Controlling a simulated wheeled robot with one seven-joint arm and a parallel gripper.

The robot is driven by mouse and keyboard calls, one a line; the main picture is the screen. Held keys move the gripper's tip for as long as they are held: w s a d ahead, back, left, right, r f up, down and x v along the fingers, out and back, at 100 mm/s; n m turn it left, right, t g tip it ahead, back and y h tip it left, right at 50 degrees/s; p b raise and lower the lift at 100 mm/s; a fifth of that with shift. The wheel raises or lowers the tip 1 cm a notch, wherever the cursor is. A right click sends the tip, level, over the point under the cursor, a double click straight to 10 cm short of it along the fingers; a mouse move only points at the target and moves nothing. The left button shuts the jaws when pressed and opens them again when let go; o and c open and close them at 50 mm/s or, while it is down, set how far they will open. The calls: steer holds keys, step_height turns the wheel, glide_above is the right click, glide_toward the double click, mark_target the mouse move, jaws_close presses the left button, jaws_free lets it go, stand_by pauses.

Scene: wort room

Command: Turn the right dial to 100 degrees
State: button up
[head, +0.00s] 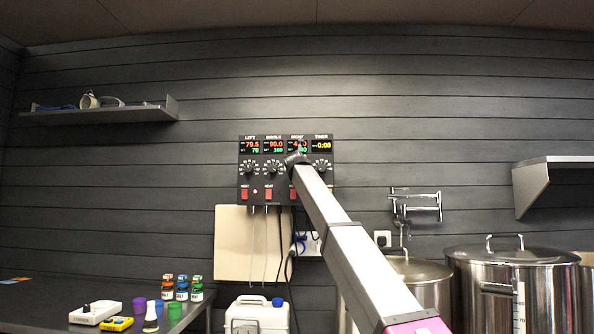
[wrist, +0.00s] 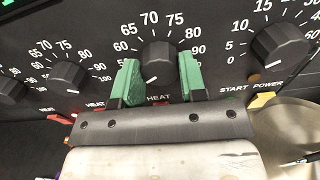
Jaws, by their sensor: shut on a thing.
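The control box (head: 243,180) hangs on the wall, with displays over a row of dials. In the wrist view the right dial (wrist: 158,60) is a dark round knob, its scale running past 70 and 75 at the top to 100 at the right. A small pale mark shows low on its front. My gripper (wrist: 160,80) has its two green-padded fingers on either side of this dial, shut on it. In the head view my gripper (head: 296,158) covers the right dial and part of the right display (head: 297,146), so its numbers are not fully readable.
The middle dial (wrist: 70,75) and the timer dial (wrist: 282,45) stand close on either side of my fingers. Red switches (head: 269,194) sit below the dials. Cables hang beneath the box. Steel pots (head: 500,290) stand at right, a table (head: 40,300) at left.

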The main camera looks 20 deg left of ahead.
steer(key=n, duration=2.5)
steer(key=shift+f, duration=0.1)
stand_by(2.1)
stand_by(0.5)
